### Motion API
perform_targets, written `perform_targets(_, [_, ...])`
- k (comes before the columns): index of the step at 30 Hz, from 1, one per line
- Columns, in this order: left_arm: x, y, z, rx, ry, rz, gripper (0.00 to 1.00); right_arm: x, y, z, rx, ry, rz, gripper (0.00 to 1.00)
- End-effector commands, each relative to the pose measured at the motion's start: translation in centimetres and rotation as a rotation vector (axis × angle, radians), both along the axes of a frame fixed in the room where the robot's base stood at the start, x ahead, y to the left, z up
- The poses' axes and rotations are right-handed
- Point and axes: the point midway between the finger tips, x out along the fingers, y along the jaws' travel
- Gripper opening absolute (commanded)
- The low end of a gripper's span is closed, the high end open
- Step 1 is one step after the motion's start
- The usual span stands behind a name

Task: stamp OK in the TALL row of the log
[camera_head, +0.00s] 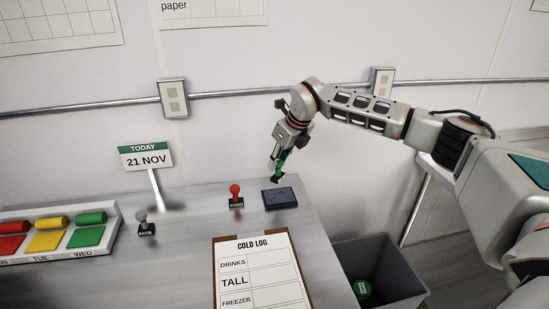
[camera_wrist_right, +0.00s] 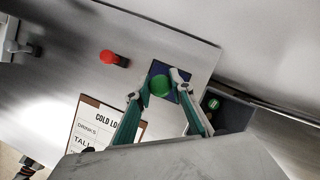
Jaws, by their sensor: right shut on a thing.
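My right gripper (camera_head: 281,156) is shut on the green-handled stamp (camera_head: 279,167). The stamp hangs upright or nearly so, just above the dark blue ink pad (camera_head: 281,199), with a small gap showing in the head view. In the right wrist view the round green top of the stamp (camera_wrist_right: 160,86) sits between the fingertips, over the pad (camera_wrist_right: 158,68). The cold log (camera_head: 260,276) lies on a brown clipboard in front of the pad. Its DRINKS, TALL and FREEZER rows show blank right-hand cells. My left gripper is not in view.
A red stamp (camera_head: 236,194) stands left of the pad, and a grey stamp (camera_head: 146,225) farther left. A 21 NOV sign (camera_head: 147,160) stands behind. A coloured day tray (camera_head: 62,234) is at left. A dark bin (camera_head: 385,262) holding a green item stands beyond the counter's right edge.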

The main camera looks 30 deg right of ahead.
Motion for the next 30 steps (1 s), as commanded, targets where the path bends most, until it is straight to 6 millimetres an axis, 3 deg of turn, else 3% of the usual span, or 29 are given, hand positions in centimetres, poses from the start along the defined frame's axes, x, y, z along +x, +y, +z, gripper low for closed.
perform_targets(8, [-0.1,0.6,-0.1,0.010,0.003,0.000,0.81,-0.1,-0.2,-1.0,0.000,0.002,0.009,0.08])
perform_targets(15, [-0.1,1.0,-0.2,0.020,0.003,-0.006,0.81,-0.1,-0.2,-3.4,0.001,0.002,0.008,0.08])
perform_targets(21, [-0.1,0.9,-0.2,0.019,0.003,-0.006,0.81,-0.1,-0.2,-5.1,0.002,0.002,0.008,0.08])
perform_targets(30, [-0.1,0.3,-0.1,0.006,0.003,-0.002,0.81,-0.1,-0.2,-6.1,0.001,0.001,0.007,0.08])
